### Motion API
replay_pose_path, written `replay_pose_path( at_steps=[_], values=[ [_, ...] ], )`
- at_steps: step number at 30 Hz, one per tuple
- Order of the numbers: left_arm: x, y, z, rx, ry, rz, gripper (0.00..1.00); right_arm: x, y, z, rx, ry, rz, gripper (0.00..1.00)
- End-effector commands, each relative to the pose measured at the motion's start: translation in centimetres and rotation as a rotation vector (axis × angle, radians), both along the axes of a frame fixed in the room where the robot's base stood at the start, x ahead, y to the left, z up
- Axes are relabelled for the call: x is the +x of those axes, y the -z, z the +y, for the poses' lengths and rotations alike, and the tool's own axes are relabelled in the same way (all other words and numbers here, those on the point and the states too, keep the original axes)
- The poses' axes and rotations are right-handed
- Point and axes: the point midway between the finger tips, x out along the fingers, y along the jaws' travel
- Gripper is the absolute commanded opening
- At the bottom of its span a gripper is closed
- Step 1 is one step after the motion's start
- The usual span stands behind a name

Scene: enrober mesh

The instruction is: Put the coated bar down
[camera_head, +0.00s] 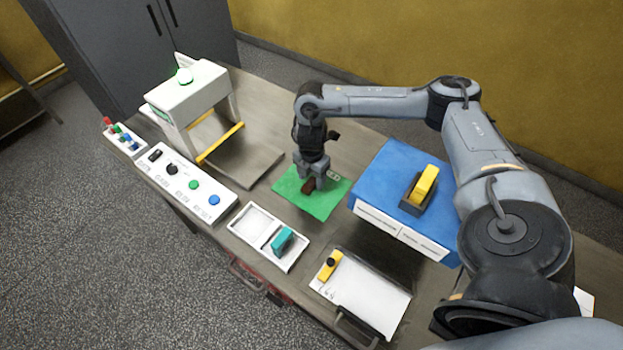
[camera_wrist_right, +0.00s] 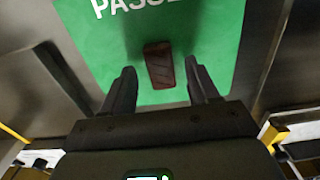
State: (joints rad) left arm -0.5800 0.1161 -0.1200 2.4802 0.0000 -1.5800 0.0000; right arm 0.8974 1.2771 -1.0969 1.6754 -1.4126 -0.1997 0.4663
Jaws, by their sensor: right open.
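The coated bar (camera_head: 308,186) is a small dark brown block lying on the green mat (camera_head: 318,207). In the right wrist view the bar (camera_wrist_right: 160,65) rests flat on the green mat (camera_wrist_right: 218,40), below white letters reading "PASSE", partly cut off. My right gripper (camera_head: 313,178) is low over the mat, at the bar. In the right wrist view the gripper (camera_wrist_right: 160,84) is open, with a finger on each side of the bar and a gap showing beside it. My left gripper is not in view.
A blue block (camera_head: 390,165) with a yellow item in a dark holder stands right of the mat. A white gantry machine (camera_head: 188,97) with a yellow bar stands left. A button panel (camera_head: 186,184), a two-part white tray (camera_head: 262,243) and a clipboard (camera_head: 365,300) line the front.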

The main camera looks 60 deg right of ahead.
Motion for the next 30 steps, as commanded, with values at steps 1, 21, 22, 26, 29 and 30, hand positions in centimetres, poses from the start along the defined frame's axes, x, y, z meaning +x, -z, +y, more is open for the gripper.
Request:
replay_pose_path(
  at_steps=[1,21,22,26,29,30],
  values=[
    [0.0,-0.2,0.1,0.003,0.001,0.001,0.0,0.0,-1.0,0.0,0.0,0.0,-0.003,0.6],
    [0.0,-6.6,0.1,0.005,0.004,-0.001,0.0,0.0,-10.4,0.0,0.0,0.0,0.0,0.6],
    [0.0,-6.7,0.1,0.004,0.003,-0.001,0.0,0.0,-10.4,0.0,0.0,0.0,0.0,0.6],
    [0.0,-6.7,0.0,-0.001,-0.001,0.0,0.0,0.0,-10.5,0.0,0.0,0.0,0.0,0.6],
    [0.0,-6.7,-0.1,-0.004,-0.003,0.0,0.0,0.0,-10.5,0.0,0.0,0.0,0.0,0.6],
    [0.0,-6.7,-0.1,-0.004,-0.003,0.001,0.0,0.0,-10.5,0.0,0.0,0.0,0.0,0.6]
  ],
)
